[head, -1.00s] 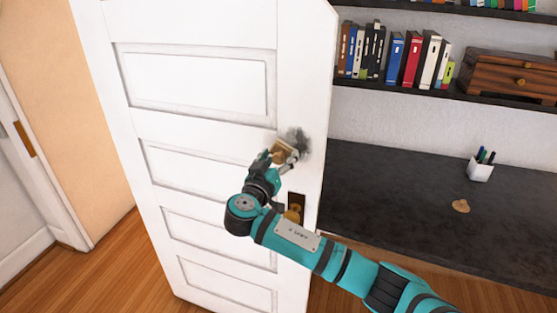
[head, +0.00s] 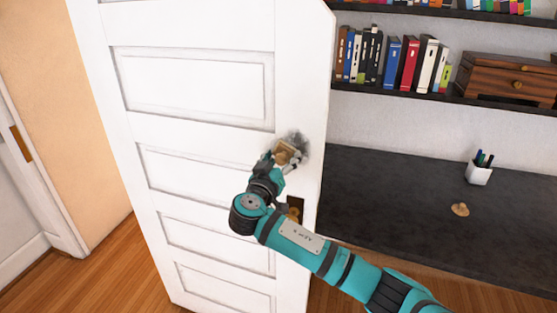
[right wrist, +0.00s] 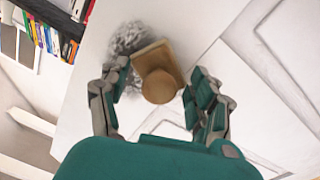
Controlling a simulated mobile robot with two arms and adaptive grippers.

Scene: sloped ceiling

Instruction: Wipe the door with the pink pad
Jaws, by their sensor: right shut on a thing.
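The white panelled door (head: 190,133) stands in the middle of the head view. A dark grey smudge (head: 299,139) is on its right part, above the brass-coloured handle plate (head: 295,207). My right gripper (head: 281,157) is at the door just below and left of the smudge. It is shut on a pad (head: 286,152), which looks tan rather than pink. In the right wrist view the pad (right wrist: 155,58) has a round knob (right wrist: 159,87) facing my fingers. The smudge (right wrist: 127,42) shows beside the pad and is partly covered. Whether the pad touches the door is unclear. My left gripper is out of view.
Shelves above hold books (head: 385,58) and a wooden drawer box (head: 508,80). Wooden floor (head: 100,270) is clear at lower left.

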